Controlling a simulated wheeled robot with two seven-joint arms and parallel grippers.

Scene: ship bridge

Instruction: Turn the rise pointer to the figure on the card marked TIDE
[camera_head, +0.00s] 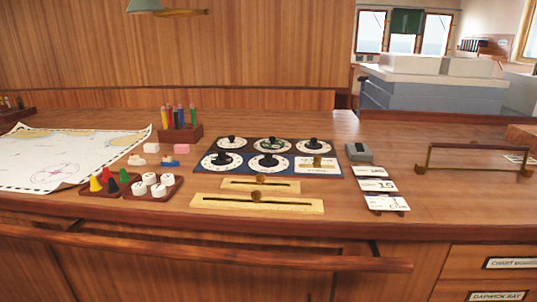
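A dark blue panel (207,172) lies on the wooden desk and carries several white dials with black pointer knobs. Three dials sit in the back row: left (231,143), middle (272,146) and right (313,147). Two larger dials sit in front: left (221,162) and right (269,163). Their labels are too small to read, so I cannot tell which is the rise pointer. Several white cards (376,185) stand in a sloping column right of the panel. One seems to read 15; the TIDE marking is not legible. Neither gripper is in view.
Two brass-coloured slider bars, a short one (235,184) and a longer one (220,201), lie before the panel. A chart (60,150), pencil holder (194,133) and trays of pieces (176,189) are at left. A grey box (359,153) and brass-handled object (480,147) are at right.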

